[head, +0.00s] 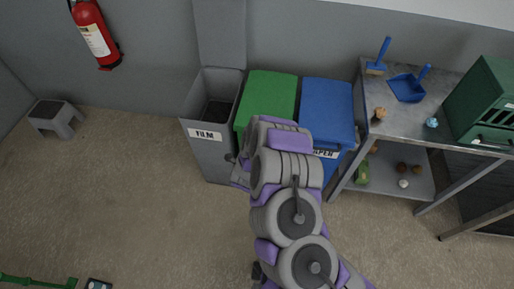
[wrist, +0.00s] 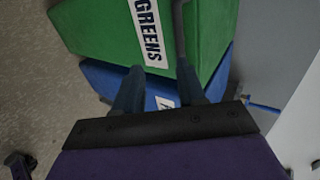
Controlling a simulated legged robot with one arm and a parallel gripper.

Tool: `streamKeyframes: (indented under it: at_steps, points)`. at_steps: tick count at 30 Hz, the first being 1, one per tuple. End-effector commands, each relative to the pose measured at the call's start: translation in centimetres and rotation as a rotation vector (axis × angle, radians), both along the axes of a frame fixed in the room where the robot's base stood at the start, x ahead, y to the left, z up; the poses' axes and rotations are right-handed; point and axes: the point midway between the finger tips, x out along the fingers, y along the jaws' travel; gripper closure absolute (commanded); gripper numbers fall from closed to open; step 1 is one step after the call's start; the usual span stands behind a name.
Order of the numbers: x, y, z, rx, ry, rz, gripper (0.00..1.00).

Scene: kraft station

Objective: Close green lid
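The green bin (wrist: 95,28) stands between the grey and blue bins. Its green lid (head: 268,96) appears to lie down over the top in the head view; my arm hides the bin's lower front. In the wrist view the white GREENS label (wrist: 148,32) is close ahead. My gripper (wrist: 158,80) is at the green bin's front, its two fingers apart with no object visible between them. Whether a finger touches the bin is unclear. In the head view the gripper (head: 241,174) is mostly hidden by my arm.
The grey FILM bin (head: 210,145) is open-topped on the left. The blue PAPER bin (head: 327,108) has its lid down on the right. A metal table (head: 395,125) stands farther right with a blue brush (head: 378,58) and dustpan (head: 410,85). Floor at left is clear near a stool (head: 55,116).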

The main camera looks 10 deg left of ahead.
Motion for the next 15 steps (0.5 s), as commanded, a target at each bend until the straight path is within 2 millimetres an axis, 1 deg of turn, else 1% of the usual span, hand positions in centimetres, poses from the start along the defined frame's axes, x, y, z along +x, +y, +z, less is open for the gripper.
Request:
streamKeyframes:
  at_steps: [1, 6, 9, 15]
  points:
    - [-0.8, 0.0, 0.7, 0.002, 0.001, 0.000, 0.60]
    - [-3.3, 0.1, 2.7, 0.004, -0.003, 0.001, 0.60]
    - [-4.8, 0.1, 3.7, 0.002, -0.003, 0.000, 0.60]
    - [-7.1, 0.1, 5.3, 0.001, -0.007, 0.000, 0.60]
